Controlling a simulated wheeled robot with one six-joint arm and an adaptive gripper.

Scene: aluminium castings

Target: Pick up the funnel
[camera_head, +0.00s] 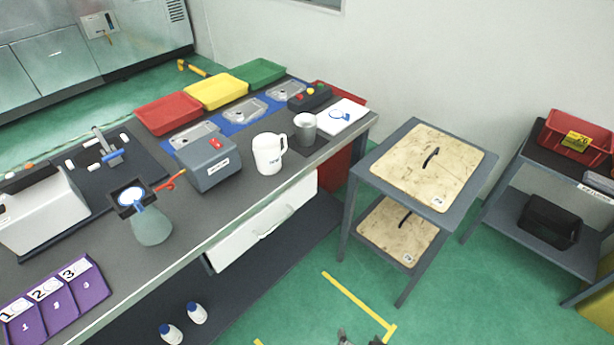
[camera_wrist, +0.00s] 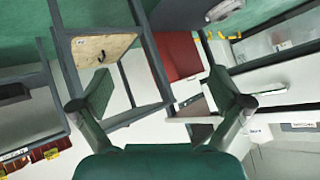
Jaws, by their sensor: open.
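What looks like the funnel is a blue-rimmed, white-centred round piece (camera_head: 134,196) in the head view. It sits at a dark square plate above a greenish, see-through flask (camera_head: 152,228) on the left part of the grey bench. I cannot tell how deep it reaches into the flask. My gripper (camera_wrist: 160,90) shows in the wrist view with its two green fingers spread wide and nothing between them. It is apart from the funnel, which I cannot make out in the wrist view.
Beside the flask stand a grey box with a red switch (camera_head: 208,162), a white jug (camera_head: 268,153) and purple numbered trays (camera_head: 57,303). Red, yellow and green trays line the bench's back.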

